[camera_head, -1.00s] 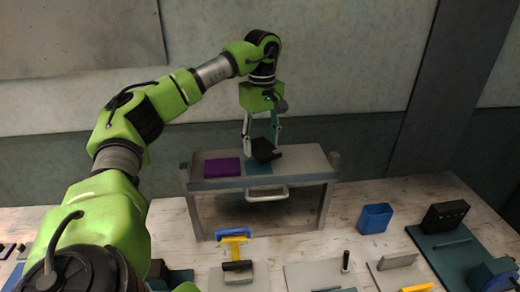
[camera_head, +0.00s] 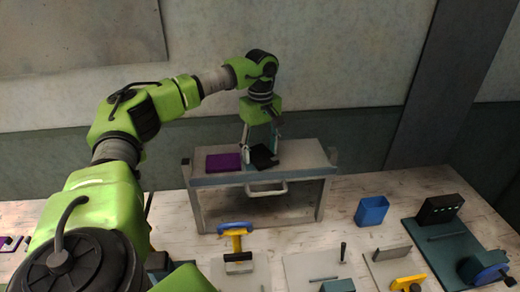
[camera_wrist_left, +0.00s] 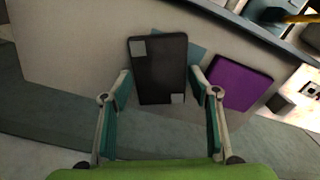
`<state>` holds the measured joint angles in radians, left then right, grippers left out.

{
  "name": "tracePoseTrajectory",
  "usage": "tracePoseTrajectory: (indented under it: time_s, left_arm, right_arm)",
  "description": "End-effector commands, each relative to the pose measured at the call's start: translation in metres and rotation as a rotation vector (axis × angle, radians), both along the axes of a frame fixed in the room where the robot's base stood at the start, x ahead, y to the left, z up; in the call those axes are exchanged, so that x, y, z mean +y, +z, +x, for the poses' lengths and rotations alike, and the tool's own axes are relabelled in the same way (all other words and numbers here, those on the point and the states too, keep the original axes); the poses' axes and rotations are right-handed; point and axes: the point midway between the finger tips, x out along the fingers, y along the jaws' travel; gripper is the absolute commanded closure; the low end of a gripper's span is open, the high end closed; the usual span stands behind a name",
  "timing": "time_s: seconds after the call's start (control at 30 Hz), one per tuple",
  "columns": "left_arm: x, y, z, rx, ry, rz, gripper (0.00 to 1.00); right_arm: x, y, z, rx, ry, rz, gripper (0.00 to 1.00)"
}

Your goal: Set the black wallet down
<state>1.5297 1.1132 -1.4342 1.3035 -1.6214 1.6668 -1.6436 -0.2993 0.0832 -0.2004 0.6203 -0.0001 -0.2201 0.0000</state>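The black wallet (camera_head: 263,157) is low at the top of the grey stand (camera_head: 310,155), over a teal patch that it mostly covers. In the left wrist view the wallet (camera_wrist_left: 160,72) shows its dark face with two light grey corner patches, and a corner of the teal patch (camera_wrist_left: 195,51) shows beside it. I cannot tell whether the wallet's whole underside rests on the surface. My right gripper is not in view.
A purple flat piece (camera_head: 223,162) lies on the stand, left of the wallet. A blue bin (camera_head: 371,211) and several fixtures stand on the table in front and to the right.

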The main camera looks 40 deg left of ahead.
Motion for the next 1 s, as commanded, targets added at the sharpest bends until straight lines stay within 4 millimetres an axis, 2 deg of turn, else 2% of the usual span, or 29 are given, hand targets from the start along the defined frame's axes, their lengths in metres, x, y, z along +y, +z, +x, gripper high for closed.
tracePoseTrajectory:
  time_s: [0.27, 0.37, 0.47, 0.8, 0.9, 1.0]
  left_arm:
    - [0.000, 0.004, 0.000, -0.001, 0.000, 0.000, 0.45]
    - [0.000, 0.010, 0.001, -0.004, 0.000, -0.001, 0.45]
    - [-0.001, 0.025, 0.001, -0.006, 0.000, -0.001, 0.45]
    - [-0.002, 0.100, 0.002, -0.005, 0.000, 0.000, 0.45]
    - [-0.001, 0.115, 0.001, -0.002, 0.000, 0.000, 0.45]
    - [-0.001, 0.121, 0.001, -0.002, -0.001, 0.000, 0.45]
  right_arm:
    - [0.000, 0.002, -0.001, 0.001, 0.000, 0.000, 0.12]
    - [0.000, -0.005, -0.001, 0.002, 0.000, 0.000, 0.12]
    - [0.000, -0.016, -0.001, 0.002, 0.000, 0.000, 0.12]
    - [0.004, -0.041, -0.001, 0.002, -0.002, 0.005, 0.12]
    - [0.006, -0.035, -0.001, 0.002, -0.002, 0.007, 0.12]
    - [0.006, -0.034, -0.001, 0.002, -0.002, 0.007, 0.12]
